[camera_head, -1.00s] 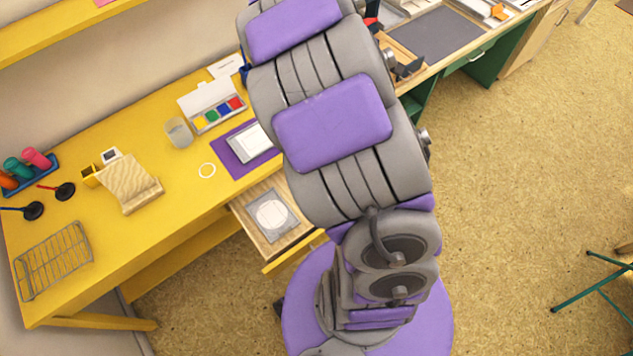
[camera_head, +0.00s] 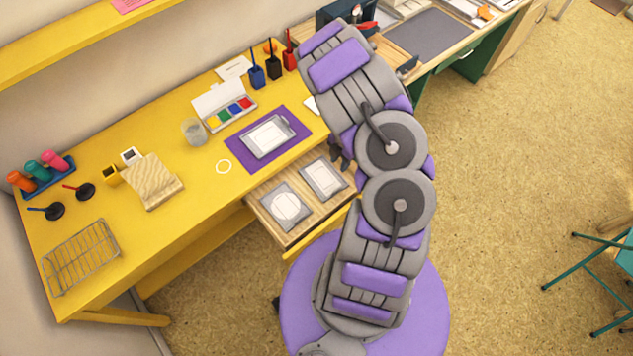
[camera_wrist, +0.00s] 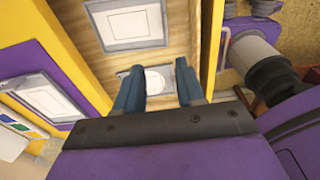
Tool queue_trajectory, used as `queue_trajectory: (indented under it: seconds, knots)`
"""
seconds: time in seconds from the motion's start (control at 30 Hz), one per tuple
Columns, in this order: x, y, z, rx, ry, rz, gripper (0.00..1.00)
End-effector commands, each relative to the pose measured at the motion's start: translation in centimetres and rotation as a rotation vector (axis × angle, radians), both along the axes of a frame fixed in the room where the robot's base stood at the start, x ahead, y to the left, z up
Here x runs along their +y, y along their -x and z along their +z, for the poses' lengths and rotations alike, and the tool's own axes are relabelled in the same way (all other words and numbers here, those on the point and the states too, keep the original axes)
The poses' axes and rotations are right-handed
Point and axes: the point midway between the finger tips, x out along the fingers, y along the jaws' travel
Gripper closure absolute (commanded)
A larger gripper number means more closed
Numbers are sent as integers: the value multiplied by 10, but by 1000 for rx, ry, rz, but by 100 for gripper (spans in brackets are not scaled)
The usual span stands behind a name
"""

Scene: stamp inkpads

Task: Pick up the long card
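I cannot tell for sure which white piece is the long card. One grey plate with a white rectangular card (camera_head: 324,177) lies in the open drawer. A white rectangular card in a grey frame (camera_head: 270,136) lies on the purple mat (camera_head: 297,124). My gripper (camera_wrist: 159,84) is over the drawer, its two dark fingers apart with nothing gripped. In the head view my gripper (camera_head: 341,153) is partly hidden by my arm.
The yellow desk (camera_head: 215,210) holds a paint box (camera_head: 228,112), a glass (camera_head: 194,131), a wooden block (camera_head: 152,182), a wire rack (camera_head: 80,257) and several bottles. The drawer (camera_head: 265,227) stands open with low walls. Bare desk lies left of it.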

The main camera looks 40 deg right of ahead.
Motion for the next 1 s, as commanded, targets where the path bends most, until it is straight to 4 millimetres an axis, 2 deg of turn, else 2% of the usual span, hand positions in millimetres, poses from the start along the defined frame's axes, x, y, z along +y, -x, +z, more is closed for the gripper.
queue_trajectory:
  seconds: [0.27,0.63,0.8,1.0]
  knots:
    - [-6,5,-34,8,-27,1,62]
    - [16,4,-85,9,-6,4,62]
    - [14,5,-109,9,-9,2,62]
    - [8,6,-125,6,-19,2,62]
